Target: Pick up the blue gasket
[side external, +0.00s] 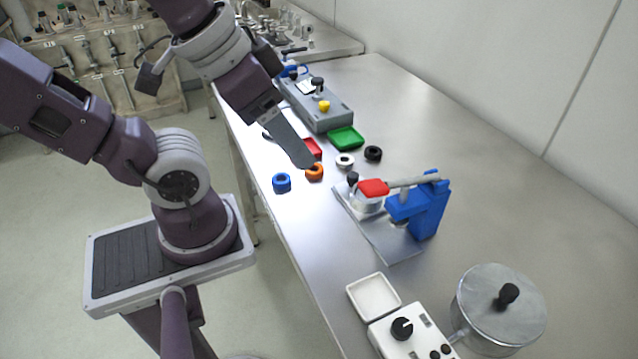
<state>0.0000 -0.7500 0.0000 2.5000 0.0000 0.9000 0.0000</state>
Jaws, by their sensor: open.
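The blue gasket (282,183) is a small ring lying on the metal table near its left edge. My gripper (298,155) hangs over the table, up and a little right of the blue gasket in the picture, apart from it. One dark finger shows broadly, with its tip near the orange ring (314,173); the other finger is mostly hidden behind it. The gripper is open, and I see nothing held in it. Its height above the table is hard to tell.
A white ring (345,161) and a black ring (373,153) lie to the right. Red (314,146) and green (346,138) trays sit behind, by a grey box (318,108). A blue clamp fixture (428,205), white device (412,334) and lidded metal pot (498,310) stand nearer the camera.

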